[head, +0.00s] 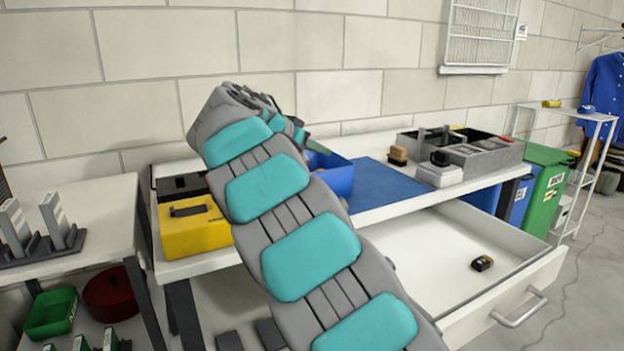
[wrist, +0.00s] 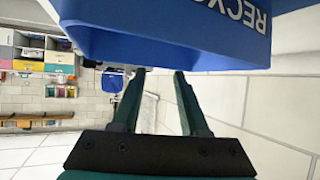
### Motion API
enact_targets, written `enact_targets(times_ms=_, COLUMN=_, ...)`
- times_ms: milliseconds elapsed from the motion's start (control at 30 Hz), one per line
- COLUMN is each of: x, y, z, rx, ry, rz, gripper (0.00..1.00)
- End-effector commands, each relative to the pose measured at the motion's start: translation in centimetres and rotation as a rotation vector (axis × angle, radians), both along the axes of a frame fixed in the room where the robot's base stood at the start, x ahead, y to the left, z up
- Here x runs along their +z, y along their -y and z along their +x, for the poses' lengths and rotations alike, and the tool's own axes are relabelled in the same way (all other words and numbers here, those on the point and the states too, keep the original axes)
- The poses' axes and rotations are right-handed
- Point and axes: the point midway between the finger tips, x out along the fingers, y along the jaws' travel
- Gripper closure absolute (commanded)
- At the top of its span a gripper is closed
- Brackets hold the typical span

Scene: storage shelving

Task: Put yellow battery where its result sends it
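A yellow box with a dark handle on top (head: 195,232) stands at the left end of the workbench; I cannot tell if it is the yellow battery. A blue bin (head: 335,180) stands on the bench behind my arm. In the wrist view a blue bin (wrist: 190,45) with upside-down lettering starting "RECYC" fills the top, close to my gripper (wrist: 160,74). The fingers are apart with nothing visible between them.
The open drawer (head: 430,262) juts out at the front right. A grey divided tray (head: 487,158) and a white device (head: 438,176) stand on the right of the bench. Green (head: 543,200) and blue (head: 522,203) bins stand beyond it. The blue mat (head: 385,190) is mostly clear.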

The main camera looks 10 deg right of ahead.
Motion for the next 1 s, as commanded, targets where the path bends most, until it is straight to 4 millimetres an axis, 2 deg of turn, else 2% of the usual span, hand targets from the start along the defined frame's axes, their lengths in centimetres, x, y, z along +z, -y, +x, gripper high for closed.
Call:
enact_targets(times_ms=33, x=0.0, y=0.0, z=0.0, rx=0.000, ry=0.000, rz=0.000, gripper=0.49)
enact_targets(times_ms=200, x=0.0, y=0.0, z=0.0, rx=0.000, ry=0.000, rz=0.000, gripper=0.33)
enact_targets(times_ms=567, x=0.3, y=-0.3, z=-0.3, rx=0.000, ry=0.000, rz=0.000, gripper=0.33)
enact_targets(times_ms=1000, x=3.4, y=-4.6, z=-3.8, rx=0.004, ry=0.004, rz=0.000, gripper=0.33)
